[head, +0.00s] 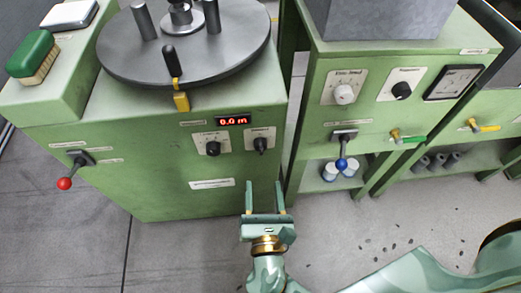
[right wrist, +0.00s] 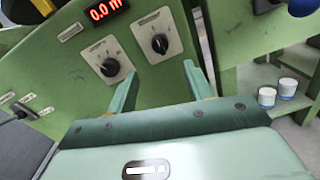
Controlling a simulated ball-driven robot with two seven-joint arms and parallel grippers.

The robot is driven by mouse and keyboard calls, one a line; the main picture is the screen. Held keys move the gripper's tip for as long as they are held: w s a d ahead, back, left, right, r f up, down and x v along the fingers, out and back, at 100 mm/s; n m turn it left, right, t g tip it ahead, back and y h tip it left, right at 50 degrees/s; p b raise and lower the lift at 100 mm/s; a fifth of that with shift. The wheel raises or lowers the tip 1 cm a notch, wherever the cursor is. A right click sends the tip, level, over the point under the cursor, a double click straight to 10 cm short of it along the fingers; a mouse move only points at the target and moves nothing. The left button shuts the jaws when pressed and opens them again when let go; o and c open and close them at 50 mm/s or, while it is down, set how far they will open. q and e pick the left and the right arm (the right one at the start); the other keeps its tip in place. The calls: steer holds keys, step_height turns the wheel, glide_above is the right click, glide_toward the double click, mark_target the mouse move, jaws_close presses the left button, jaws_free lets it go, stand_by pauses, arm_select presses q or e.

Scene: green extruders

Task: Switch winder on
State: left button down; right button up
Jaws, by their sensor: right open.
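The winder is a green cabinet (head: 160,190) with a dark round turntable (head: 190,50) on top. Its front has a red display (head: 233,120) reading 0.0 m. Below the display are two black knobs on pale plates, a left knob (head: 212,147) and a right knob (head: 261,144). Both knobs also show in the right wrist view, the left one (right wrist: 110,67) and the right one (right wrist: 160,44). A red-ball lever (head: 65,183) is at the cabinet's left. My right gripper (head: 264,188) is open and empty, below the right knob and apart from it. My left gripper is out of view.
A second green machine stands to the right, with a white knob (head: 344,93), a black knob (head: 401,90) and a blue-ball lever (head: 341,163). A green brush (head: 32,57) and a white device (head: 69,14) lie on the winder's left top. The floor in front is open, with dark specks.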

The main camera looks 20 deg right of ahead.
mark_target(261, 154)
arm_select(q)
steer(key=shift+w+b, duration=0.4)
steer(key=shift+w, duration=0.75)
arm_select(e)
steer(key=x, duration=1)
steer(key=shift+w+d, duration=0.15)
steer(key=shift+w, duration=0.2)
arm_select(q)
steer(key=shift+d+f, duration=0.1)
arm_select(e)
steer(key=c, duration=1)
